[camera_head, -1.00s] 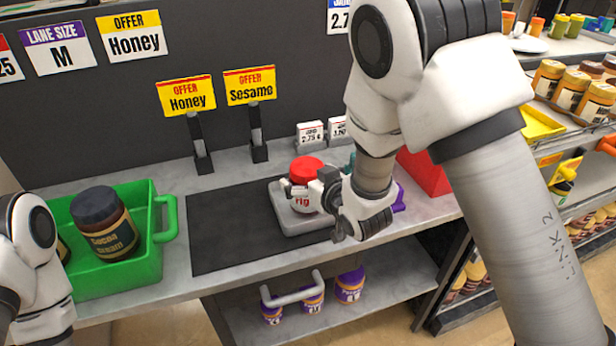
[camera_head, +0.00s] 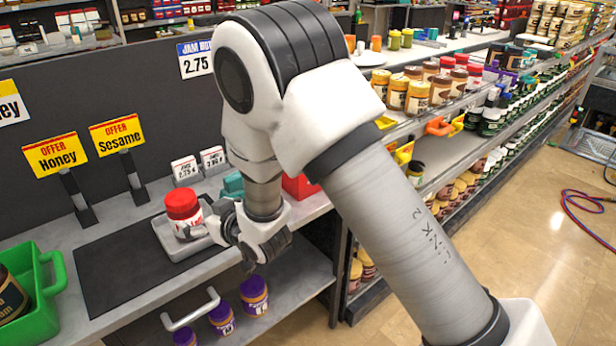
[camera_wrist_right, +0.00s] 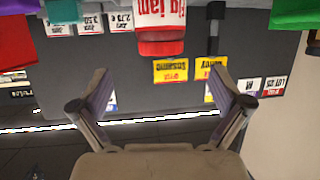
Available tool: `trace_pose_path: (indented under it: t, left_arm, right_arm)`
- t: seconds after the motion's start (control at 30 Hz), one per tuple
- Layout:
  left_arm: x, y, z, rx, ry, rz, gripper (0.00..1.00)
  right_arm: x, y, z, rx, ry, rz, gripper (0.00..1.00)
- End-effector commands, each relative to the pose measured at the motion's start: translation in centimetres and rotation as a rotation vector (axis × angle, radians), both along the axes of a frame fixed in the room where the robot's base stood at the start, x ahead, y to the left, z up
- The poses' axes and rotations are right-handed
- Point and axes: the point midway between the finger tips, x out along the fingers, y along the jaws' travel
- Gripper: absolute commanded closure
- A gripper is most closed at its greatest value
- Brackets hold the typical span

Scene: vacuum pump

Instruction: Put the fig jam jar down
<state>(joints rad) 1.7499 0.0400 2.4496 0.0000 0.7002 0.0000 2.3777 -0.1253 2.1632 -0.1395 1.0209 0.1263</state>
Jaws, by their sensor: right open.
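The fig jam jar (camera_head: 183,215), with a red lid and white label, stands upright on a small grey tray (camera_head: 168,243) on the counter. My right gripper (camera_head: 208,228) is beside it, on its right and near side. In the right wrist view, the jar (camera_wrist_right: 160,14) appears upside down beyond my open right fingers (camera_wrist_right: 162,90), with nothing held between them. The jar's lower part is partly hidden by the gripper in the head view. My left gripper is out of view.
A dark mat (camera_head: 130,270) lies left of the tray, with a green crate (camera_head: 45,285) beyond it. Price cards (camera_head: 185,168) and a red box (camera_head: 300,186) stand near the tray. Purple-lidded jars (camera_head: 253,295) sit on the shelf below.

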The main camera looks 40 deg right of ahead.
Motion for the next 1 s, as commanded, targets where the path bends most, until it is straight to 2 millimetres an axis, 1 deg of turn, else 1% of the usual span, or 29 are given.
trace_pose_path:
  t: [0.07,0.17,0.2,0.27,0.3,0.37,0.4,0.43,0.47,0.5,0.53,0.6,0.63,0.7,1.0]
  left_arm:
    - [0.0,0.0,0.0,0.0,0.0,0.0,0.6]
    - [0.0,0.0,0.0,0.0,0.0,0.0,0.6]
    - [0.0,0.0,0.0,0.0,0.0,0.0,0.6]
    - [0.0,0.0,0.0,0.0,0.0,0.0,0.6]
    - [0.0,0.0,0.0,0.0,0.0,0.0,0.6]
    - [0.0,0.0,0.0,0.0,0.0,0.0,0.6]
    - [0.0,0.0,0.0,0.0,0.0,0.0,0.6]
    - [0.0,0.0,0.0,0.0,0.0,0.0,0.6]
    - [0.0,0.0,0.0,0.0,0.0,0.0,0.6]
    - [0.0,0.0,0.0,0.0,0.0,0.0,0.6]
    - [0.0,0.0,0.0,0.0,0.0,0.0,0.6]
    - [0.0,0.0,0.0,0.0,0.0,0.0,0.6]
    - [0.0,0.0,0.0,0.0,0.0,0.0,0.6]
    - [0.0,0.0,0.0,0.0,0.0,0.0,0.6]
    - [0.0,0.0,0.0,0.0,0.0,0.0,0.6]
  right_arm:
    - [-0.9,-0.4,-2.3,-0.002,0.053,-0.011,0.0]
    - [-4.3,-1.7,-8.7,-0.01,0.219,-0.045,0.0]
    - [-6.6,-2.5,-12.1,-0.015,0.314,-0.064,0.0]
    - [-11.1,-3.6,-17.4,-0.028,0.479,-0.092,0.0]
    - [-14.7,-4.3,-20.7,-0.035,0.594,-0.112,0.0]
    - [-20.3,-5.1,-24.7,-0.047,0.763,-0.136,0.0]
    - [-24.1,-5.6,-26.7,-0.055,0.869,-0.151,0.0]
    - [-26.7,-5.9,-27.9,-0.059,0.942,-0.159,0.0]
    - [-29.1,-6.2,-28.8,-0.065,1.006,-0.166,0.0]
    - [-31.9,-6.4,-29.7,-0.071,1.082,-0.174,0.0]
    - [-33.6,-6.6,-30.1,-0.074,1.125,-0.18,0.0]
    - [-36.2,-6.8,-30.6,-0.078,1.196,-0.186,0.0]
    - [-36.8,-6.8,-30.7,-0.079,1.212,-0.187,0.0]
    - [-37.3,-6.8,-30.8,-0.081,1.226,-0.188,0.0]
    - [-37.1,-6.8,-30.8,-0.081,1.221,-0.188,0.0]
